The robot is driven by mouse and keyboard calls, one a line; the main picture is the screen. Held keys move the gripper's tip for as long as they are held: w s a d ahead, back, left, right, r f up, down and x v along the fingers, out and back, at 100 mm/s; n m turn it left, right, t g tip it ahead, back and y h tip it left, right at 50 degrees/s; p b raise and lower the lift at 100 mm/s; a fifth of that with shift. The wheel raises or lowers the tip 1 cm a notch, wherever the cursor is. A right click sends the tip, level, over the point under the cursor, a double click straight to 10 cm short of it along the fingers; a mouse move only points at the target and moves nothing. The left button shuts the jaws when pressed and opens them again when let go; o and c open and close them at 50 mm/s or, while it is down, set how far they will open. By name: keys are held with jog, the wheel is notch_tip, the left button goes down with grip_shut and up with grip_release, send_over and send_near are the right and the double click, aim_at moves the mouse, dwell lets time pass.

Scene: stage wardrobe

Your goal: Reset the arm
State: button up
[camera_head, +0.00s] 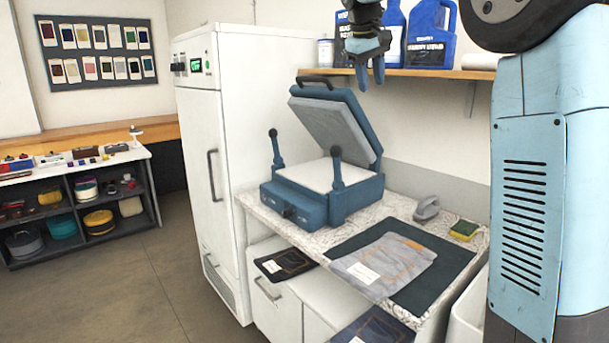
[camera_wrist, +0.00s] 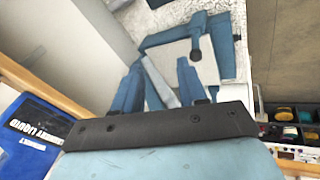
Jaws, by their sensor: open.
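My gripper (camera_head: 371,76) hangs in the upper middle of the head view, fingers pointing down. Its two blue fingers are apart with nothing between them. It is above and to the right of the raised lid of a blue press, in front of the wall shelf. In the wrist view the black edge and light blue body of my wrist fill the bottom, and the press shows beyond.
The blue press (camera_head: 298,205) stands open on the patterned counter (camera_head: 405,208). A grey cloth piece (camera_head: 385,262) lies on a dark mat (camera_head: 437,285), near a sponge (camera_head: 464,230). Blue jugs (camera_head: 430,40) stand on the shelf (camera_head: 415,72) close to my gripper. A white cabinet (camera_head: 205,150) stands left.

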jog(key=s+d+f+m+y, duration=0.1)
jog(key=s+d+f, duration=0.25)
jog(key=s, duration=0.55)
jog(key=s+d+f+m+y, duration=0.1)
jog(key=s+d+f, duration=0.25)
jog(key=s, duration=0.55)
jog(key=s+f+m+t, duration=0.1)
jog(key=s+f+m, duration=0.2)
jog(key=s+f, duration=1.2)
jog(key=s, duration=0.3)
jog(key=shift+s+f+t+y, duration=0.15)
jog(key=shift+s+t+y, duration=0.15)
jog(key=shift+s, duration=0.1)
